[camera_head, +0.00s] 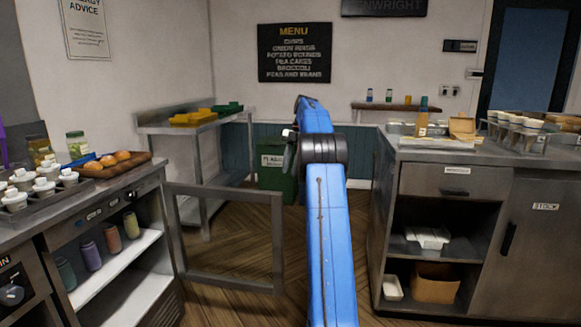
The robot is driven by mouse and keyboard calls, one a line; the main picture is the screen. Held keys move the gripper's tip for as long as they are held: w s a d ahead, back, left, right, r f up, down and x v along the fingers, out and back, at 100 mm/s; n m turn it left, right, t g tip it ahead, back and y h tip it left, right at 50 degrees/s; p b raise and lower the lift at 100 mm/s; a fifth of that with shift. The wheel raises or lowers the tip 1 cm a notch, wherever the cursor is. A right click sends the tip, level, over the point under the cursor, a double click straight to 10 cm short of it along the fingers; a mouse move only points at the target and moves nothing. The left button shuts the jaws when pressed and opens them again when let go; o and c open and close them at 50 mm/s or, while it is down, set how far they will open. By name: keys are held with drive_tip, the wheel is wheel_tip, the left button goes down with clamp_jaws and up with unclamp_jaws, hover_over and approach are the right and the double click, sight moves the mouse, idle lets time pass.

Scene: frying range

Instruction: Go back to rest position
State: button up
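My blue arm (328,215) rises from the bottom edge through the middle of the view and folds at a dark joint. Small dark and grey parts, which look like part of my gripper (289,146), show just left of that joint. The fingers are hidden or too small to make out, so I cannot tell if they are open, shut or holding anything. The arm end is in open air between the counters and seems to touch nothing.
A framed cabinet door (228,285) stands open at left, jutting into the floor beside my arm. The left counter holds pots and a tray of buns (108,161). A green bin (272,168) stands behind. The right counter (470,150) holds cups. Wooden floor (240,240) lies between.

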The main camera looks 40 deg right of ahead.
drive_tip(key=shift+d+r, duration=0.1)
drive_tip(key=shift+r, duration=0.2)
idle(0.4)
